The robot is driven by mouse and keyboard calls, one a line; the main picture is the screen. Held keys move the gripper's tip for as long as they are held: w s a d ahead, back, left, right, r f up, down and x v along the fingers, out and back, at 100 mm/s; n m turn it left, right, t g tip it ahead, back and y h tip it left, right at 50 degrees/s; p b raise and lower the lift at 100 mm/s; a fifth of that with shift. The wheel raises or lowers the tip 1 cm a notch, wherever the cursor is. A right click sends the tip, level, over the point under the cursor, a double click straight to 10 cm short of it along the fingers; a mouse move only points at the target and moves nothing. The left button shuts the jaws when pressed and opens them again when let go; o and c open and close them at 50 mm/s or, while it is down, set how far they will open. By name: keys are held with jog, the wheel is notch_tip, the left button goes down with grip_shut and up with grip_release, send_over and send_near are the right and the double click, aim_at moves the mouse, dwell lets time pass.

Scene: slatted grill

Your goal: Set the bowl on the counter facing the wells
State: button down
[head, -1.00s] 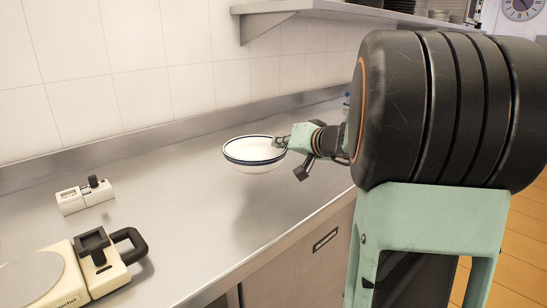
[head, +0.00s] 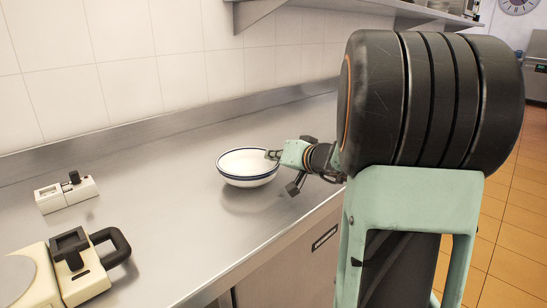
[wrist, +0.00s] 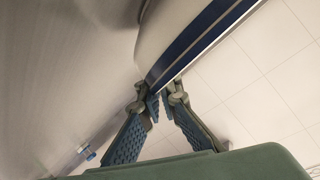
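A white bowl (head: 247,178) with blue bands near its rim is upright, at or just above the steel counter (head: 165,205). A soft shadow lies under it, and I cannot tell whether its base touches. My gripper (head: 275,155) is at the bowl's right rim, coming from the right. In the wrist view the bowl (wrist: 172,30) fills the upper middle, and the two fingertips of my gripper (wrist: 160,92) close on either side of its rim. No wells can be made out in these views.
A cream appliance (head: 65,275) with a black handle stands at the lower left of the counter. A small white device (head: 66,195) with a black knob sits behind it. A tiled wall (head: 110,60) bounds the back, with a shelf (head: 350,8) above. Counter between is clear.

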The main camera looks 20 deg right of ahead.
jog(key=shift+f+b, duration=0.1)
jog(key=shift+b, duration=0.2)
jog(key=c, duration=2.2)
grip_release()
jog(key=shift+o, duration=0.2)
jog(key=shift+r+p, duration=0.25)
jog(key=shift+p, duration=0.2)
jog(key=v, duration=1.2)
jog(key=shift+a+f, duration=0.1)
jog(key=shift+f, duration=0.05)
